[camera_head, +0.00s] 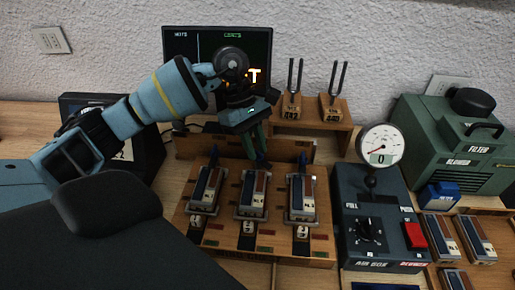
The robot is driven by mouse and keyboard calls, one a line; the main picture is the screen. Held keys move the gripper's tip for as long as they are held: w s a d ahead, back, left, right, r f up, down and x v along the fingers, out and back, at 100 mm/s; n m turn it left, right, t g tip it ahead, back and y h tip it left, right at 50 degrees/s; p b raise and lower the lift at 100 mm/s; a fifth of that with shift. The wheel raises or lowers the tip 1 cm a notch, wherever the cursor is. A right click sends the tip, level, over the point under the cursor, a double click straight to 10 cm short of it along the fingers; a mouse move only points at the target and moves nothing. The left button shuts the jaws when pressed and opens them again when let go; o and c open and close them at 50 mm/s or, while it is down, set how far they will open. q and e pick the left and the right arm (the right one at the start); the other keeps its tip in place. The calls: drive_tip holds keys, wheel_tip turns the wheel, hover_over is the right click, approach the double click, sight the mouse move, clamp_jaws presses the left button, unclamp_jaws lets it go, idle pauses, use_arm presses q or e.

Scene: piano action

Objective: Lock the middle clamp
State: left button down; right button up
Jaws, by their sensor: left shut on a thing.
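Three clamps stand side by side on a wooden board (270,239). The middle clamp (252,194) has a blue-grey and brown block at it. My left gripper (260,162) points down at the rear end of the middle clamp. Its green fingers are shut on what appears to be that clamp's lever, which the fingers mostly hide. The left clamp (206,190) and the right clamp (301,198) each hold a similar block, with dark levers at their rear ends. My right gripper is out of view.
Right of the board stands a dark air box (382,215) with a dial gauge (380,146) above it and a red button. Tuning forks (293,88) stand on a wooden shelf behind. A monitor (190,45) and a green blower box (445,135) stand further back.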

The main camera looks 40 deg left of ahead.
use_arm(q)
drive_tip(key=m, duration=0.1)
drive_tip(key=m+g+b, duration=0.1)
drive_tip(key=m, duration=0.1)
drive_tip(key=shift+w+d+f+b, duration=0.1)
drive_tip(key=shift+w+f+b, duration=0.05)
drive_tip(key=shift+b, duration=0.15)
drive_tip(key=shift+m+g+y+b, duration=0.3)
drive_tip(key=shift+m+g+b, duration=0.1)
drive_tip(key=shift+m, duration=0.4)
drive_tip(key=m, duration=0.2)
drive_tip(key=shift+w+m+g+y, duration=0.1)
drive_tip(key=shift+m+g+y, duration=0.2)
drive_tip(key=shift+g, duration=0.1)
drive_tip(key=shift+d+r+m+y, duration=0.2)
drive_tip(key=shift+m+y, duration=0.2)
drive_tip(key=shift+m, duration=0.7)
drive_tip(key=shift+w+m+g, duration=0.1)
drive_tip(key=shift+m+g, duration=0.2)
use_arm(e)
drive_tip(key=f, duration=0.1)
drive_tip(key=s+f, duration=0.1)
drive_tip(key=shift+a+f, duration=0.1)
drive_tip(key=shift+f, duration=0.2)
use_arm(q)
drive_tip(key=c, duration=1.3)
unclamp_jaws()
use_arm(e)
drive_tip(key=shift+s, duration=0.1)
